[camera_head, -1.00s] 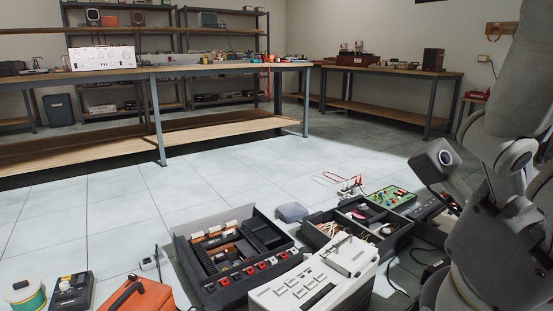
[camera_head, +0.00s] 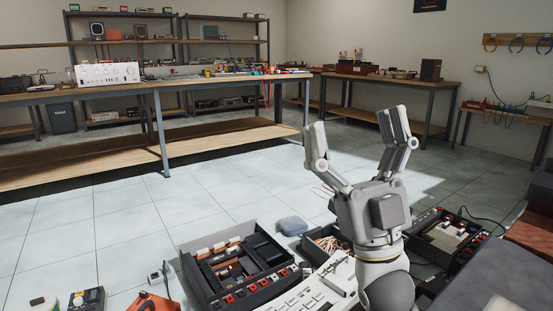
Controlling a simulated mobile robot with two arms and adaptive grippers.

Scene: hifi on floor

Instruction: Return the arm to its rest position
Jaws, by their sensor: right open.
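My right gripper (camera_head: 358,132) stands upright in the right middle of the head view. Its two grey fingers point up and are spread wide apart, with nothing between them. Its wrist rises from the bottom of the picture, in front of the hifi gear on the floor, and hides part of it. My left gripper is not in view.
On the floor are an open black cassette deck (camera_head: 238,272), a white device (camera_head: 312,294), a black unit (camera_head: 447,238), a grey pouch (camera_head: 292,226) and an orange case (camera_head: 152,303). A long workbench (camera_head: 214,134) stands behind. The tiled floor (camera_head: 120,215) at left is clear.

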